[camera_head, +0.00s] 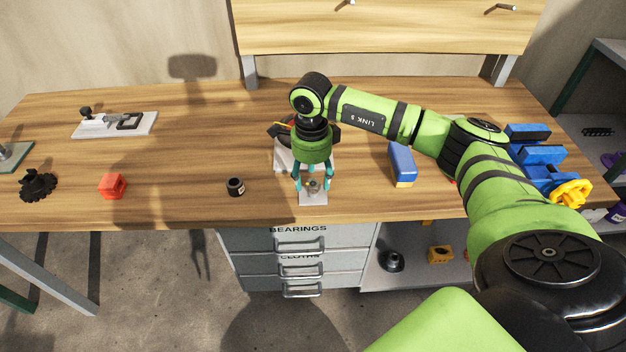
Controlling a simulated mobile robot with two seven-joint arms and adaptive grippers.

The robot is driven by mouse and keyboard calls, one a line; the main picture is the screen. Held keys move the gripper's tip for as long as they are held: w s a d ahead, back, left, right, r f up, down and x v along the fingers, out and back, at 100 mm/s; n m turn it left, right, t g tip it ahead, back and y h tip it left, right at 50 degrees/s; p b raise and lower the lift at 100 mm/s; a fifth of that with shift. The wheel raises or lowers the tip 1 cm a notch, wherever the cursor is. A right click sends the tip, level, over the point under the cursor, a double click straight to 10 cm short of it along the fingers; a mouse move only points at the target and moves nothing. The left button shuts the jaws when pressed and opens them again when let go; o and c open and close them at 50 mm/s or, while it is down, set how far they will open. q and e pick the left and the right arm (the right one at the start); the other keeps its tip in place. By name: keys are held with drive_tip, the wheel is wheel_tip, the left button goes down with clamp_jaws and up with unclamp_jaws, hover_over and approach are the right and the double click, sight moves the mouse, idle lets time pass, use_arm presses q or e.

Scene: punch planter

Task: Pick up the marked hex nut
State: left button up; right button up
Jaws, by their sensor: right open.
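A small metallic nut (314,185) sits on a white plate (313,200) near the front edge of the workbench. Its hex shape and any mark are too small to make out. My right gripper (313,181) points down directly over the plate, its teal fingers open on both sides of the nut. The fingertips are close to the plate; I cannot tell whether they touch the nut. My left gripper is not in view.
A black cylinder (236,187) and a red block (112,186) stand left on the bench (190,150). A black gear (37,184) lies far left. Bench left of the gripper is mostly free.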

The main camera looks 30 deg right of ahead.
drive_tip(key=shift+a+f, duration=0.1)
drive_tip(key=shift+f, duration=0.85)
clamp_jaws()
drive_tip(key=shift+w+r, duration=0.1)
drive_tip(key=shift+r, duration=0.05)
